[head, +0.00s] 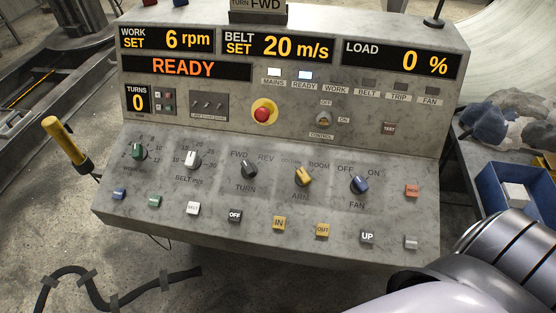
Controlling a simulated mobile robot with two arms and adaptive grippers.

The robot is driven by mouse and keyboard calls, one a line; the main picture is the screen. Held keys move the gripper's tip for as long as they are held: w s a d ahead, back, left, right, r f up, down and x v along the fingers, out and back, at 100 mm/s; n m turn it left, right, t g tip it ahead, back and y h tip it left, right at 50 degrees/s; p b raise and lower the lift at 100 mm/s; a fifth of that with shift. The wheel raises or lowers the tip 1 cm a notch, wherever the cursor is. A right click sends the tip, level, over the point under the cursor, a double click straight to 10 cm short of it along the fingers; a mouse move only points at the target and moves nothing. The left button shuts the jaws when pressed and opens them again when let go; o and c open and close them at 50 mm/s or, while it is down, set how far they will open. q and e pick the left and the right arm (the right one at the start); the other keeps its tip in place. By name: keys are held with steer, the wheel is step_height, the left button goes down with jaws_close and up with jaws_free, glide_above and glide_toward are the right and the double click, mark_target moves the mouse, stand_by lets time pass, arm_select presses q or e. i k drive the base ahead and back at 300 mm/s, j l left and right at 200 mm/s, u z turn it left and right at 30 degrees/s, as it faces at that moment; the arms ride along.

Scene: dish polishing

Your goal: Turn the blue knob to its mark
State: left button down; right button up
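The blue knob (359,186) sits at the right of the sloping lower panel of the grey console (290,258), above the label FAN. The words OFF and ON are printed above it, to the left and right. Its pointer seems to lean up and left toward OFF, but it is small and I cannot be sure. Nothing touches the knob. Neither of my grippers shows. A part of my arm fills the bottom right corner, close to the console's right end.
Left of the blue knob are a yellow knob (303,177), a black knob (249,170), a white knob (192,160) and a green knob (139,152). A red stop button (263,113) sits above. The display (186,68) reads READY. A blue bin (512,190) stands right.

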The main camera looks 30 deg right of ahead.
mark_target(359, 186)
steer(key=z, duration=1.6)
